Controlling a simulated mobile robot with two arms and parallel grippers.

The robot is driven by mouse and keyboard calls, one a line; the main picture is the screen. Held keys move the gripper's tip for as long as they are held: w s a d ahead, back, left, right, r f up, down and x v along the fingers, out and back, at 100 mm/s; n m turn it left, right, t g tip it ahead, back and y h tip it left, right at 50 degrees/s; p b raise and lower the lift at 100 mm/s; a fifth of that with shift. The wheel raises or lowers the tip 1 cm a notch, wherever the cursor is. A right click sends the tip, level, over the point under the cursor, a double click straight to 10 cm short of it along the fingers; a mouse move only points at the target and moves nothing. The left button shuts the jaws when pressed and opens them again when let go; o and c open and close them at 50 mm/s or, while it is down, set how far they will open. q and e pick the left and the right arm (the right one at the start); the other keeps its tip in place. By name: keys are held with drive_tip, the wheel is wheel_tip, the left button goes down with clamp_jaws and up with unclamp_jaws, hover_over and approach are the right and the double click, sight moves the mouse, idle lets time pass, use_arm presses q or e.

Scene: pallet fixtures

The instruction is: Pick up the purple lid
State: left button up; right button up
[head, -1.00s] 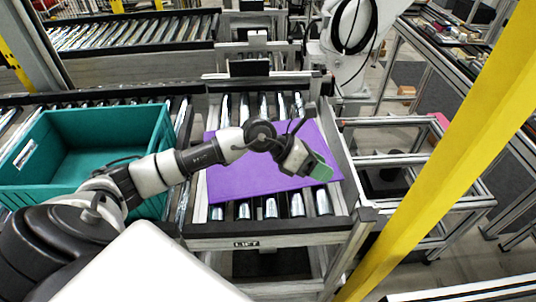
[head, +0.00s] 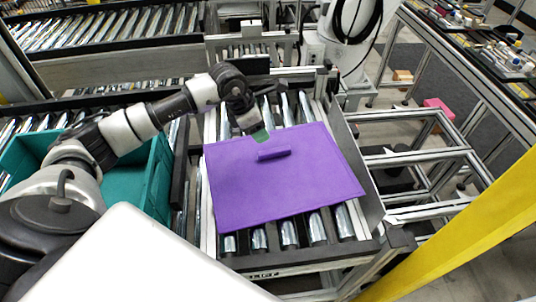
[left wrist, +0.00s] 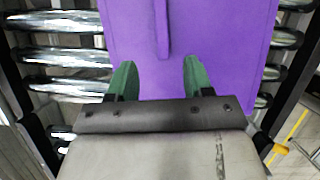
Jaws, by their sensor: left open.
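The purple lid (head: 290,190) lies flat on the roller conveyor in the head view, with a raised bar handle (head: 274,155) near its far part. It also fills the upper middle of the left wrist view (left wrist: 220,50), where the handle (left wrist: 162,30) points away from the gripper. My left gripper (head: 262,137) is just beyond the handle in the head view. In the left wrist view its two green fingers (left wrist: 156,75) are apart, with the handle's near end between and ahead of them. Nothing is held. My right gripper is not in view.
A teal crate (head: 158,185) stands on the conveyor left of the lid. A metal rail (head: 357,185) runs along the lid's right side. A yellow post (head: 465,230) rises at the right, and a metal frame (head: 425,160) stands beyond the rail.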

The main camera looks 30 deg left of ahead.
use_arm(q)
drive_tip(key=shift+w+a+f, duration=0.15)
drive_tip(key=shift+w+f, duration=0.1)
drive_tip(key=p, duration=0.2)
hover_over(274, 150)
drive_tip(key=s+a, duration=0.1)
drive_tip(key=s, duration=0.1)
drive_tip(key=f, duration=0.4)
drive_tip(key=shift+w+a+f, duration=0.15)
drive_tip(key=shift+w+f, duration=0.15)
drive_tip(key=shift+f, duration=0.2)
drive_tip(key=p+x, duration=0.1)
drive_tip(key=x, duration=0.2)
drive_tip(key=shift+f+p, duration=0.3)
drive_tip(key=shift+p, duration=0.1)
drive_tip(key=shift+w+d+f, duration=0.15)
drive_tip(key=shift+d+f, duration=0.1)
drive_tip(key=shift+f, duration=0.2)
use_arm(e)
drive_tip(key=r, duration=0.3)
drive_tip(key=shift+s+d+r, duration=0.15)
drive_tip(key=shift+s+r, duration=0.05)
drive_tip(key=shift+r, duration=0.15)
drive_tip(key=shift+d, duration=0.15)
use_arm(q)
drive_tip(key=shift+c, duration=0.9)
clamp_jaws()
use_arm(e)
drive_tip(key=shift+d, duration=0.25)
